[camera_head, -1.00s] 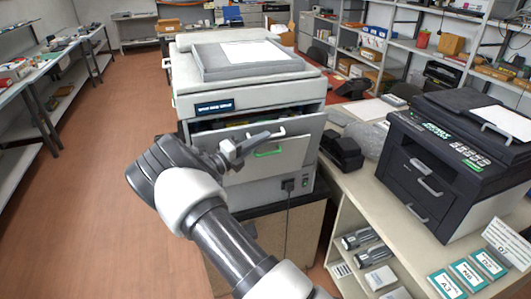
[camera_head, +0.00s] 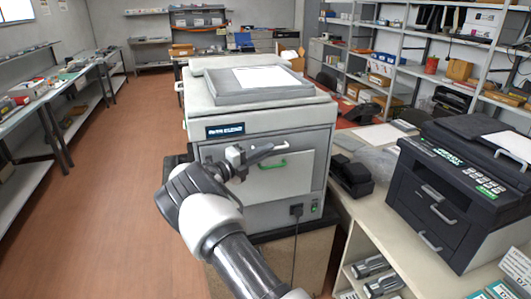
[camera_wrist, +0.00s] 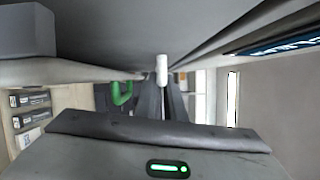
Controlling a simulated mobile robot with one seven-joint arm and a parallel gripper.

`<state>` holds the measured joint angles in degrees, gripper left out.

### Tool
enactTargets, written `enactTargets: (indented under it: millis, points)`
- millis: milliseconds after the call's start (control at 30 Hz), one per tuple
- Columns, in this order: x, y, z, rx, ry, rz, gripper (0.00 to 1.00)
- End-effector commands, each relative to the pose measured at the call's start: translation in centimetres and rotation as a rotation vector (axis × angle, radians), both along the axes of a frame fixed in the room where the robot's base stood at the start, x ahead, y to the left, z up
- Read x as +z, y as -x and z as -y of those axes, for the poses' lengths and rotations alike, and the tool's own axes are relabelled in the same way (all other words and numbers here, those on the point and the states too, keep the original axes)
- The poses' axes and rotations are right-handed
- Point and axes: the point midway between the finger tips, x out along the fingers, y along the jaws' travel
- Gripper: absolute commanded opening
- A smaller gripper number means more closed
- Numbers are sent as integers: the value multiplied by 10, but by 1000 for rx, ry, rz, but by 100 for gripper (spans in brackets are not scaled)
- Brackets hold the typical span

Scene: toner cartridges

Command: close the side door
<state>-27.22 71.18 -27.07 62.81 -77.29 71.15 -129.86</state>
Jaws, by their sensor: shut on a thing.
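The side door (camera_head: 295,182) is a light grey panel on the near face of the large copier (camera_head: 262,125). It now stands upright and looks flush or nearly flush; a small gap cannot be ruled out. A pale handle (camera_head: 281,147) crosses its upper part, with a green latch (camera_head: 273,165) below. My gripper (camera_head: 262,155) is at the handle, its jaws shut on it. In the wrist view the pale handle end (camera_wrist: 162,68) shows between my dark fingers (camera_wrist: 163,98), with the green latch (camera_wrist: 122,93) to the left. My wrist hides the door's left part.
A black printer (camera_head: 465,185) stands on the counter at the right, with a dark device (camera_head: 351,177) between it and the copier. A power plug (camera_head: 296,210) and cable hang below the door. The floor (camera_head: 110,200) at the left is clear.

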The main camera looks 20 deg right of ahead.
Motion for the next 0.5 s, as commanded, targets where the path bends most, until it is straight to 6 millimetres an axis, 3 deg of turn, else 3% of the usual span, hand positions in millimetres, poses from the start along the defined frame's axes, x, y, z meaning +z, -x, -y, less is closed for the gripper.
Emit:
enactTargets:
  millis: [33,267,300,367,500]
  points:
    - [13,-5,0,8,12,17,0]
    - [14,-5,0,10,9,18,0]
    - [14,-5,0,11,9,19,14]
    - [13,-5,0,10,8,17,24]
    - [10,-4,0,9,7,13,28]
